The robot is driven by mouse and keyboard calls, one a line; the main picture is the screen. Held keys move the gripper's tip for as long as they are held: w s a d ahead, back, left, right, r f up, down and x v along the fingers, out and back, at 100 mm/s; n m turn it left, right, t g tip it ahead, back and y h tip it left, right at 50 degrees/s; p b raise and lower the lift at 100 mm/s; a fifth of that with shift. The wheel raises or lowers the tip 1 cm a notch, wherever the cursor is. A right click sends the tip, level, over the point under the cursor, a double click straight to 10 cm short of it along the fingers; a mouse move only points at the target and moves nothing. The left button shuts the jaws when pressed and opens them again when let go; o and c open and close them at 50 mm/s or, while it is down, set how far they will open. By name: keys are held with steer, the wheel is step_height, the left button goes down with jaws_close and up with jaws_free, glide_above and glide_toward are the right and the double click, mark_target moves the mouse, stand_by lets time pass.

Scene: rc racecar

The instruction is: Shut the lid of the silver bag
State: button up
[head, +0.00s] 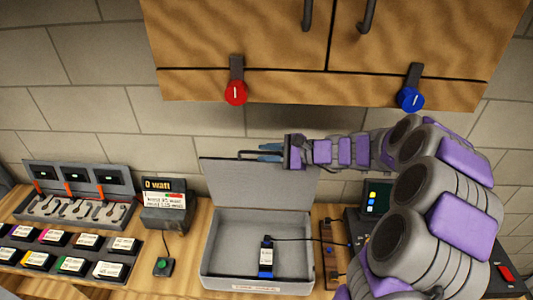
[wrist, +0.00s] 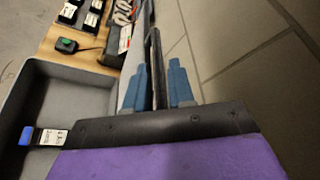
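The silver bag (head: 212,262) is a grey box-like case on the wooden counter, with its lid (head: 235,187) standing up open at the back. In the wrist view, the bag's inside (wrist: 75,88) is at left and the lid shows nearly edge-on. A small device with a white label (head: 266,257) and a dark cable is inside the bag, also in the wrist view (wrist: 52,137). My gripper (head: 262,152) is at the lid's top edge, reaching from the right. Contact is unclear.
A wooden cabinet (head: 400,60) with red and blue latches hangs above. Left of the bag stand a labelled meter (head: 166,205), a green button (head: 163,266) and trays of labelled blocks (head: 75,250). A console with a screen (head: 377,195) is at right, partly behind my arm.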

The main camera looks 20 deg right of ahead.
steer(key=shift+d, duration=0.55)
steer(key=shift+c, duration=0.5)
steer(key=shift+a, duration=0.2)
steer(key=c, duration=0.3)
steer(key=shift+s+a, duration=0.15)
steer(key=shift+a, duration=0.1)
jaws_close()
steer(key=shift+s+f, duration=0.1)
steer(key=shift+s, duration=0.05)
